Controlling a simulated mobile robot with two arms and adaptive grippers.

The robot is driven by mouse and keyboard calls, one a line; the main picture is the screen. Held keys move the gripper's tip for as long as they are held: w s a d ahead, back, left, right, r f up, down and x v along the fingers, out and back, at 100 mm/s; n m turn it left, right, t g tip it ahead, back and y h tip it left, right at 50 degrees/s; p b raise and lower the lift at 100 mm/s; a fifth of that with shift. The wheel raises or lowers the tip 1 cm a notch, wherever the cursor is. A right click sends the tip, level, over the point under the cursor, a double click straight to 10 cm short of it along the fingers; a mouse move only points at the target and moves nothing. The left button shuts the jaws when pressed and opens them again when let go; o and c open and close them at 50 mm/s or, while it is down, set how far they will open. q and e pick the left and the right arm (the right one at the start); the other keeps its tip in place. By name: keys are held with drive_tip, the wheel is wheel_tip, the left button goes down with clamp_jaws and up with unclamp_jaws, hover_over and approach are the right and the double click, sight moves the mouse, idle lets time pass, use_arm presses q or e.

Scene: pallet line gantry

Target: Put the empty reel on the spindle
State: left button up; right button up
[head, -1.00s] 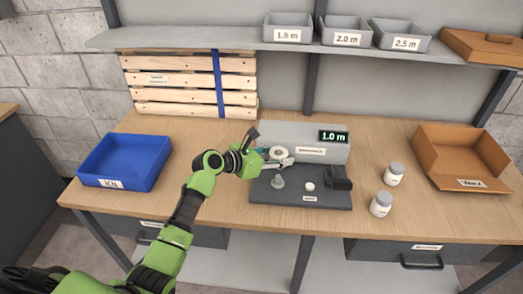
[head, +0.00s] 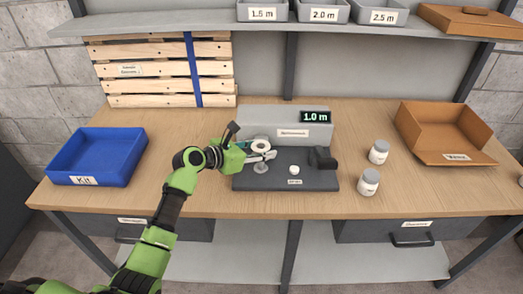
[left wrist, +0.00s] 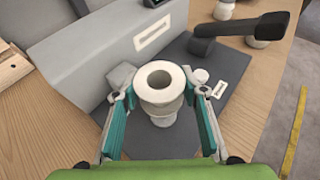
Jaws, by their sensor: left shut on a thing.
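The empty reel (head: 261,149) is a small white ring with an open hole. My left gripper (head: 262,154) is shut on it, with its fingers on either side. In the left wrist view the reel (left wrist: 160,97) sits between the fingertips (left wrist: 160,85), hole facing the camera. The pale spindle (head: 261,168) stands on the dark plate of the winding machine (head: 290,182). The reel is above the spindle in the head view, with a gap showing. In the left wrist view the reel hides most of what lies beneath it. My right gripper is not in view.
The grey machine housing (head: 260,122) with a "1.0 m" display stands behind. A black arm (head: 323,158) and a white knob (head: 294,169) are right of the spindle. Two white jars (head: 368,183) and an orange tray (head: 455,157) stand right, a blue bin (head: 97,157) left.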

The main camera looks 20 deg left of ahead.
use_arm(q)
drive_tip(key=shift+f+b, duration=0.55)
drive_tip(key=shift+f, duration=0.1)
drive_tip(key=shift+f+b, duration=0.3)
drive_tip(key=shift+f, duration=1.7)
drive_tip(key=o, duration=1.2)
drive_tip(key=v, duration=1.2)
drive_tip(key=shift+f, duration=0.1)
drive_tip(key=shift+f, duration=0.1)
